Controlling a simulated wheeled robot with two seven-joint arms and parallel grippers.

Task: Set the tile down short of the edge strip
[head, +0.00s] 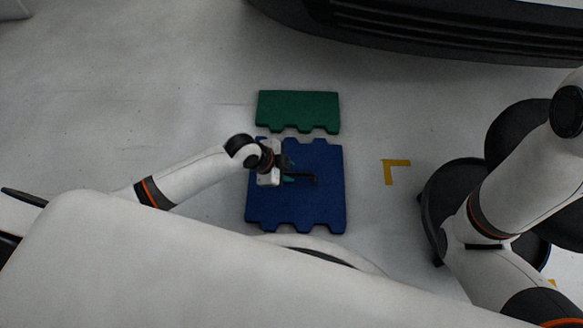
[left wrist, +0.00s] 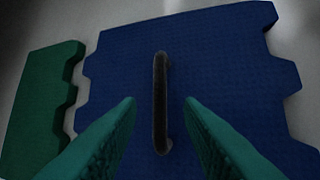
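The blue tile (head: 318,205) looks flat on the floor, with toothed edges facing the strip and facing me. The green edge strip (head: 298,108) lies just beyond it, its teeth towards the tile. A narrow gap of floor shows between them, also in the left wrist view, where the strip (left wrist: 40,105) is left of the tile (left wrist: 225,60). A black bar handle (left wrist: 161,100) stands on the tile. My left gripper (left wrist: 160,103) is open above the tile, its teal fingers apart on both sides of the handle, not touching it. My right gripper is not visible.
A dark car bumper (head: 440,30) spans the far right top. A black round object (head: 440,205) stands farther right, partly behind my right arm. Floor left of the strip is clear.

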